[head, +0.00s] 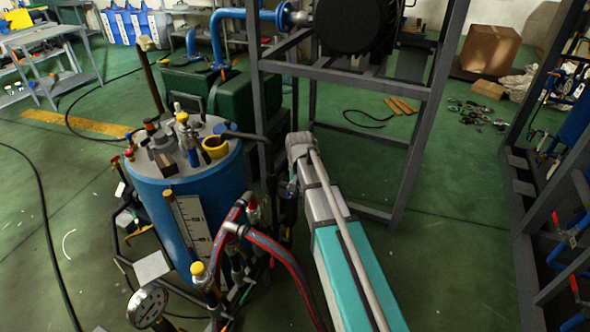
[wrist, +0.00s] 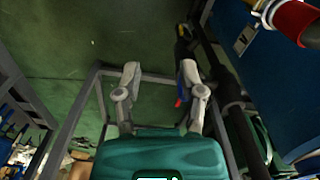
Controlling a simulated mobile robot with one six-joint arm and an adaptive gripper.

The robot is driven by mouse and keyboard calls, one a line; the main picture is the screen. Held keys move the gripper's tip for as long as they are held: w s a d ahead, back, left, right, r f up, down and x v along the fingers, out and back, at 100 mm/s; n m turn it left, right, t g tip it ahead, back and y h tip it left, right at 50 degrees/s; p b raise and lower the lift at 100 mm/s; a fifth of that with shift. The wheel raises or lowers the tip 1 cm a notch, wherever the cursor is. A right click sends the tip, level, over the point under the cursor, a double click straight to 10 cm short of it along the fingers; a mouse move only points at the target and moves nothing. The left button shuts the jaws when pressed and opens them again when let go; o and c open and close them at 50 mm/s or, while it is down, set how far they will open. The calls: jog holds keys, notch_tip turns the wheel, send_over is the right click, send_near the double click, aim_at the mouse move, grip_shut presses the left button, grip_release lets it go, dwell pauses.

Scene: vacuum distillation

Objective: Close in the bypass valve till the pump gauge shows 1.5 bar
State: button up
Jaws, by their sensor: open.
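My gripper (wrist: 160,75) is open in the wrist view, its two grey fingers apart with green floor between them. A small piece with red and blue parts (wrist: 179,97) shows beside the right finger; I cannot tell whether they touch. In the head view a round white gauge (head: 147,304) stands at the bottom left; its reading is too small to tell. Several valves and fittings sit near the blue tank, one with a yellow cap (head: 198,269). I cannot tell which is the bypass valve. The gripper's fingers are hard to make out in the head view.
The blue tank (head: 170,215) carries fittings and a yellow cup (head: 215,147) on its lid. Red-striped hoses (head: 285,258) arch beside my arm. A grey metal frame (head: 345,75) stands behind it. Green floor is open at right, before another rack (head: 528,255).

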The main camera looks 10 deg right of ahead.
jog(key=w+r+m+p, duration=0.3)
jog(key=w+r+p, duration=0.2)
jog(key=w, duration=0.7)
notch_tip(320, 180, up, 2)
jog(key=shift+d+r+p, duration=0.15)
jog(key=shift+p, duration=0.2)
notch_tip(320, 180, down, 14)
jog(key=b, duration=1.3)
jog(key=shift+b, duration=0.4)
jog(key=shift+r, duration=0.1)
grip_shut()
